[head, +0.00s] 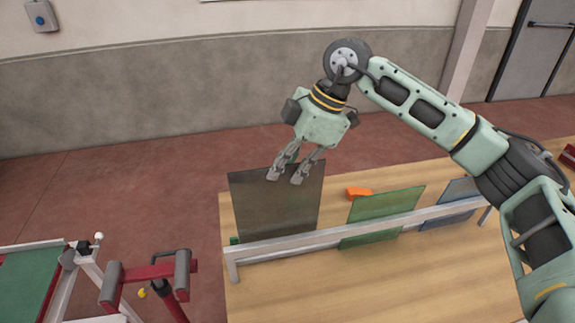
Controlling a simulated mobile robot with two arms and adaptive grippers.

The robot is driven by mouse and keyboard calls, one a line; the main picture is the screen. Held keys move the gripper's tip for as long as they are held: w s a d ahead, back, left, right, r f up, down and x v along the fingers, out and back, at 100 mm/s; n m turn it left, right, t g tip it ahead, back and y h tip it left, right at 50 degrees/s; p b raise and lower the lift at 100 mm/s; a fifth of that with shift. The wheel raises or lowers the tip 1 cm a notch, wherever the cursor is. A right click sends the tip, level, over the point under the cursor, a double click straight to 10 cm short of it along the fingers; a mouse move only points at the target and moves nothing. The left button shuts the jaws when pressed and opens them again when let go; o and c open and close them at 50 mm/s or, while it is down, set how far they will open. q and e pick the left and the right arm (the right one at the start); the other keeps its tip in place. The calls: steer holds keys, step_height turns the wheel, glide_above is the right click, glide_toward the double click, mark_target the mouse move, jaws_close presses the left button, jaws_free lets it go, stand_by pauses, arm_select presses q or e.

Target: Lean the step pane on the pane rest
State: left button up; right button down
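Three panes lean on a pale rail, which looks like the pane rest (290,243), on a wooden table. A dark smoky pane (275,210) stands at its left end, a green pane (383,213) near its middle and a blue-grey pane (452,205) at its right. I cannot tell by shape which one is the step pane. My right gripper (285,180) points down at the top edge of the dark pane. My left gripper is out of view.
An orange block (358,193) lies behind the rail, between the dark and green panes. The table (400,280) is bare in front of the rail. At lower left stand a green-topped frame (25,285) and a red stand with grey rollers (148,272).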

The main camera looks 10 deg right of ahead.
mark_target(316, 161)
step_height(316, 161, down, 2)
steer(key=shift+f+b, duration=0.1)
steer(key=shift+b, duration=0.5)
steer(key=shift+w+f+b, duration=0.2)
steer(key=shift+f+b, duration=1.15)
steer(key=shift+f, duration=0.9)
steer(key=shift+w+f+b, duration=0.2)
steer(key=shift+f+b, duration=1.1)
steer(key=shift+f, duration=0.95)
steer(key=shift+f+b, duration=0.3)
steer(key=shift+f, duration=0.25)
steer(key=c, duration=1.9)
jaws_free()
steer(key=shift+o, duration=0.2)
steer(key=shift+f, duration=0.1)
steer(key=v, duration=1.2)
